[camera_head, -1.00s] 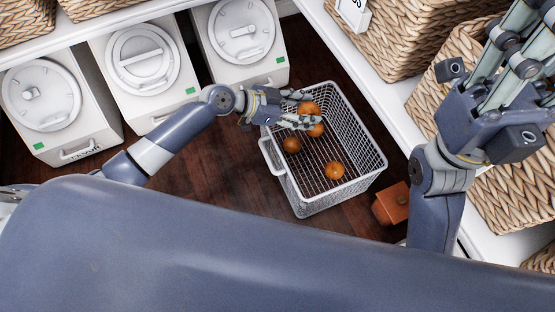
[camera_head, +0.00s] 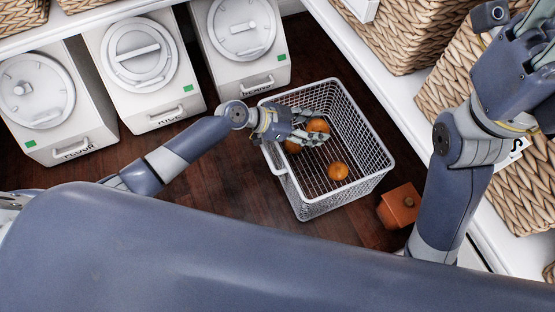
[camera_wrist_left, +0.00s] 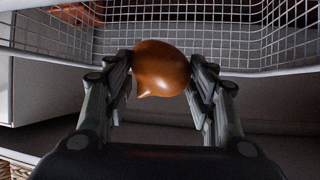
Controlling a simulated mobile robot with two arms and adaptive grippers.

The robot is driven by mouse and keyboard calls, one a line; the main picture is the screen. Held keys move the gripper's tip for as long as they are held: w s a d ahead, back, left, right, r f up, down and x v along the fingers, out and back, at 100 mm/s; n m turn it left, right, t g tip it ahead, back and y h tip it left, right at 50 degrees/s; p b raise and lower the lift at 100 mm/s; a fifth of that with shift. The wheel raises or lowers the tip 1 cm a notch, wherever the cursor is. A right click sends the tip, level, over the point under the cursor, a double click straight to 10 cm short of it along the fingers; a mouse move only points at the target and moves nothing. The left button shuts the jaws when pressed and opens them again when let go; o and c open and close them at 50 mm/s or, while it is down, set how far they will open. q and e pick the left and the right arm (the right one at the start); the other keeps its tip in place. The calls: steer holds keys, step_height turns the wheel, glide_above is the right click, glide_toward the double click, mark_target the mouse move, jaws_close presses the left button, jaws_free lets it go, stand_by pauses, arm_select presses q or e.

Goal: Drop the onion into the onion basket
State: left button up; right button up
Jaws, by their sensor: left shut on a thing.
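My left gripper (camera_head: 312,127) reaches over a white wire basket (camera_head: 377,163) on the floor. It is shut on a brown onion, which shows between the fingers in the left wrist view (camera_wrist_left: 161,69), with the basket's mesh (camera_wrist_left: 215,32) behind it. In the head view the round brown thing between the fingers (camera_head: 318,125) seems to be this onion. Other onions lie in the basket, one near the front (camera_head: 338,171) and one partly under the gripper (camera_head: 292,147). My right gripper (camera_head: 520,60) is at the upper right, its fingers cut off by the frame.
White canisters (camera_head: 150,70) stand in a row at the back left. Woven baskets (camera_head: 400,35) stand on a white shelf along the right. A small orange-brown box (camera_head: 399,206) sits on the dark wood floor right of the wire basket.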

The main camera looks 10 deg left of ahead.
arm_select(q)
steer(key=o, duration=1.2)
steer(key=shift+a, duration=0.1)
steer(key=v, duration=1.2)
